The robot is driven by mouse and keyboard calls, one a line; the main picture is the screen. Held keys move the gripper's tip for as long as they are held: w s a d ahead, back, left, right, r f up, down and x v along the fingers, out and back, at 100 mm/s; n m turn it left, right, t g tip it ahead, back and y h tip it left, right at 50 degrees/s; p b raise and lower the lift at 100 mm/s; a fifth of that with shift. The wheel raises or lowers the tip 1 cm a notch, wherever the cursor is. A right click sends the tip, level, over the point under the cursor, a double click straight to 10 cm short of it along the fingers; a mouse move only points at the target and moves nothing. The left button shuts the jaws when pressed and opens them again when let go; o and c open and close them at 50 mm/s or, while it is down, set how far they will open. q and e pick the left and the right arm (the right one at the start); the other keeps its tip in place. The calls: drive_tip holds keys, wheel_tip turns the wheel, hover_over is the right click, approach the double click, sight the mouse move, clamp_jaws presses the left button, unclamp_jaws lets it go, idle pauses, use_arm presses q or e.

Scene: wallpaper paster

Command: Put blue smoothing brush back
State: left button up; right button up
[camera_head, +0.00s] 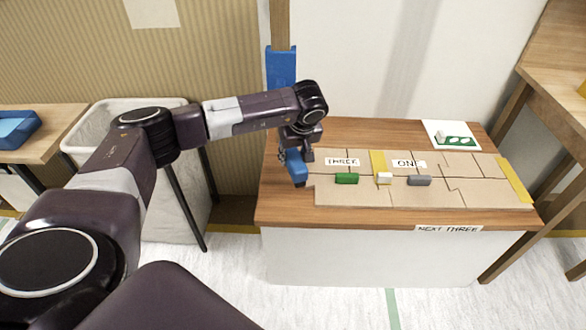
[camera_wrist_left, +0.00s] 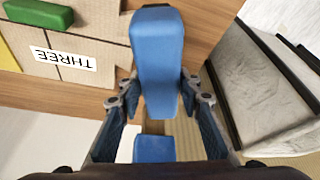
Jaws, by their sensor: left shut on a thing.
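The blue smoothing brush (camera_head: 297,169) is held by my left gripper (camera_head: 291,153) over the left end of the wooden table. In the left wrist view the blue brush (camera_wrist_left: 160,48) sits between the two fingers of the left gripper (camera_wrist_left: 160,97), which is shut on it. A second blue piece (camera_head: 281,65) is upright on a wooden post behind the table. A blue piece also shows low in the left wrist view (camera_wrist_left: 153,149). My right gripper is not in view.
The wooden table (camera_head: 385,220) bears tan panels (camera_head: 453,189) with labels, a green block (camera_head: 346,178), a white block (camera_head: 384,178) and a grey block (camera_head: 419,180). A white card (camera_head: 437,127) lies at the back. A pale bin (camera_head: 174,206) stands left.

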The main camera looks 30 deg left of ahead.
use_arm(q)
drive_tip(key=shift+f, duration=2.1)
drive_tip(key=shift+f+b, duration=0.15)
drive_tip(key=shift+b, duration=0.2)
drive_tip(key=o, duration=1.2)
drive_tip(key=shift+c, duration=0.2)
drive_tip(key=shift+f, duration=0.1)
